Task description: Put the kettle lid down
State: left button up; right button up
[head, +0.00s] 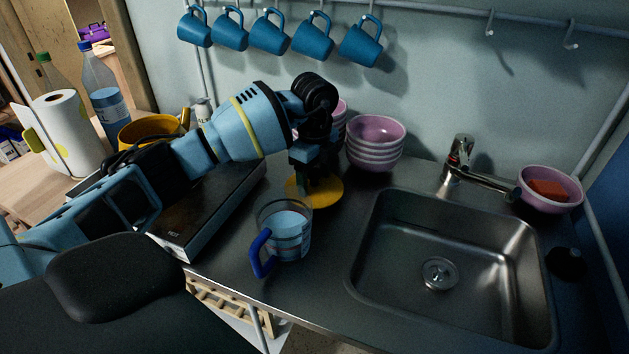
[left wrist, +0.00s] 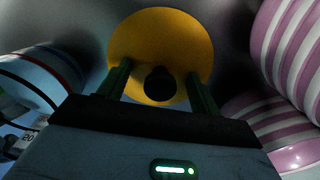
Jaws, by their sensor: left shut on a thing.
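The yellow kettle lid (head: 325,190) is at or just above the counter, between the stove and the sink. My left gripper (head: 312,172) is over it, shut on its dark knob. In the left wrist view the round yellow lid (left wrist: 160,35) lies ahead, with its black knob (left wrist: 159,84) between the two fingers of my left gripper (left wrist: 160,88). I cannot tell whether the lid touches the counter. The yellow kettle (head: 150,131) stands at the back left, partly hidden by my left arm. My right gripper is not in view.
A clear measuring cup (head: 287,232) with a blue handle stands just in front of the lid. Stacked pink bowls (head: 375,146) stand close behind. The steel sink (head: 365,245) is to the right, the dark stove (head: 215,205) to the left. Blue mugs (head: 271,35) hang above.

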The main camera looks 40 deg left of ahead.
aim_at(314, 171)
pick_arm(q)
jog(key=shift+f, duration=0.75)
jog(key=o, duration=1)
jog(key=shift+f, duration=0.15)
notch_tip(314, 171, up, 12)
jog(key=shift+r, duration=0.2)
